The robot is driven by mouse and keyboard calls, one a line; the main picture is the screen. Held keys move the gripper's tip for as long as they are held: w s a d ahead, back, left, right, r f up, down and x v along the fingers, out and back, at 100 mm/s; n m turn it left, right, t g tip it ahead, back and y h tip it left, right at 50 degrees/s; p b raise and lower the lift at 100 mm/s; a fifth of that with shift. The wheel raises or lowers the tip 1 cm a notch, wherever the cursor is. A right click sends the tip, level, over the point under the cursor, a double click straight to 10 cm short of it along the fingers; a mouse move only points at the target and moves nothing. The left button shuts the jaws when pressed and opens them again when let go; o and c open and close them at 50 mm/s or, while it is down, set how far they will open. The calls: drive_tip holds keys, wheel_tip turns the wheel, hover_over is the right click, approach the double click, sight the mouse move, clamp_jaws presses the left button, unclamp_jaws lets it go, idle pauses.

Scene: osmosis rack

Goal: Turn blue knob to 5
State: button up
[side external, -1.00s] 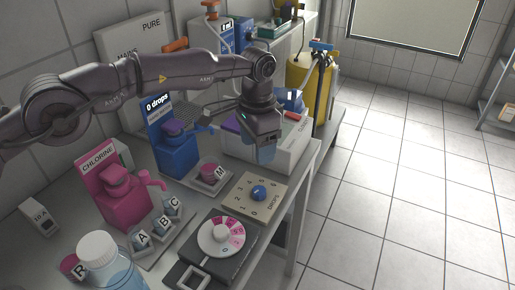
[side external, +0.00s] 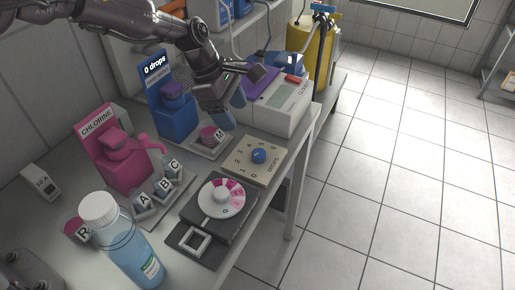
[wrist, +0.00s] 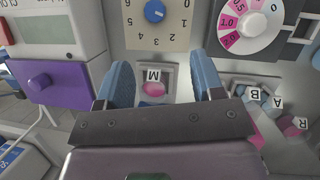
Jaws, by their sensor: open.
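The blue knob (side external: 258,156) sits on a beige dial plate (side external: 273,172) marked with numbers and DROPS. In the wrist view the knob (wrist: 155,11) is at the top edge, with a small pale mark on it; the number it points to is hard to read. My gripper (side external: 228,102) is open and empty, above the bench beside the blue dispenser (side external: 176,118), whose sign reads 0 drops. In the wrist view my gripper's two blue fingers (wrist: 161,78) are spread, with the pink cup labelled M (wrist: 153,88) showing between them. The knob lies beyond the fingertips, apart from them.
A white dial with pink sectors (side external: 222,198) is beside the knob plate. A pink chlorine dispenser (side external: 122,160), small cups labelled A, B, C, and a clear bottle (side external: 130,245) stand left. A white device with a purple part (side external: 287,108) stands behind. Floor right of the bench is clear.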

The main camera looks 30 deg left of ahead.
sight(259, 152)
drive_tip(key=w+d+f+n, duration=0.1)
drive_tip(key=f, duration=0.3)
drive_tip(key=d+f+n, duration=0.1)
drive_tip(key=d+f, duration=0.1)
drive_tip(key=f, duration=0.2)
drive_tip(key=w+d+f+n, duration=0.1)
drive_tip(key=f, duration=0.3)
drive_tip(key=shift+w+d, duration=0.3)
drive_tip(key=shift+d, duration=0.05)
drive_tip(key=shift+c, duration=0.2)
drive_tip(key=c, duration=0.9)
